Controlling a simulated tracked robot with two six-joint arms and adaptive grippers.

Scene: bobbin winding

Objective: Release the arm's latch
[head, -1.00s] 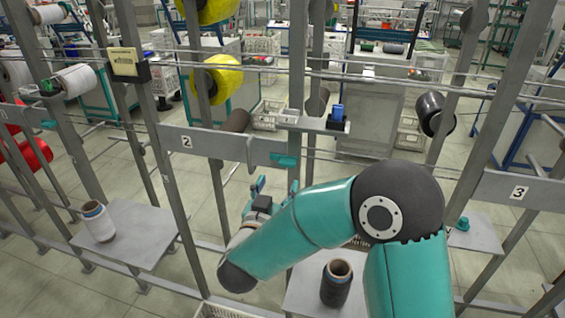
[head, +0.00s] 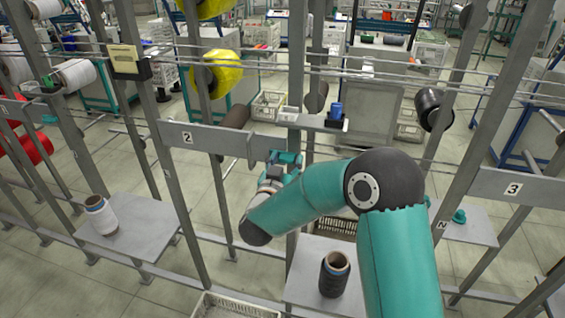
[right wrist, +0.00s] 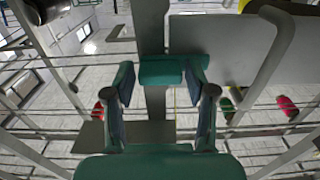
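The latch is a small teal block (right wrist: 160,70) below the machine's grey number 2 rail (head: 205,138). In the right wrist view it lies between the tips of my right gripper (right wrist: 161,78). The fingers are apart, one on each side of the latch, with a narrow gap showing at each side. In the head view my right gripper (head: 283,168) is up at the rail beside the grey arm bracket (head: 262,147), and partly hides the latch. My left gripper is not in view.
Grey uprights and thin horizontal rods surround my right arm. A dark bobbin (head: 335,274) stands on the shelf (head: 310,255) below it. A white bobbin (head: 100,215) stands on the left shelf (head: 150,225). A blue item (head: 336,110) sits on the ledge above.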

